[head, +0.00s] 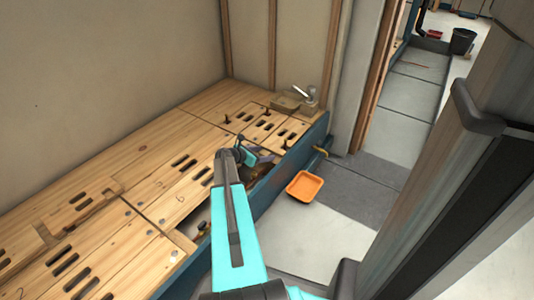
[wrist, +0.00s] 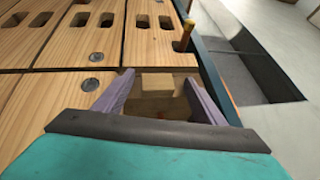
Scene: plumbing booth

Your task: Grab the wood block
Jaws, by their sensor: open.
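A light wood block (wrist: 157,84) shows in the wrist view, low in an opening in the slotted wooden bench top (wrist: 45,110). It lies between and beyond the two purple fingers of my gripper (wrist: 155,86). The fingers are open, one to each side of the block, with visible gaps. I cannot tell how far down their tips are beside it. In the head view my gripper (head: 254,152) hangs over the opening near the bench's blue edge. The arm and gripper hide most of that opening there, and I cannot make out the block clearly.
The bench top has several slots and upright dark pegs (head: 267,112). A metal fitting (head: 306,95) sits at its far end. An orange tray (head: 305,186) lies on the floor to the right. A grey post (head: 490,110) stands close on the right.

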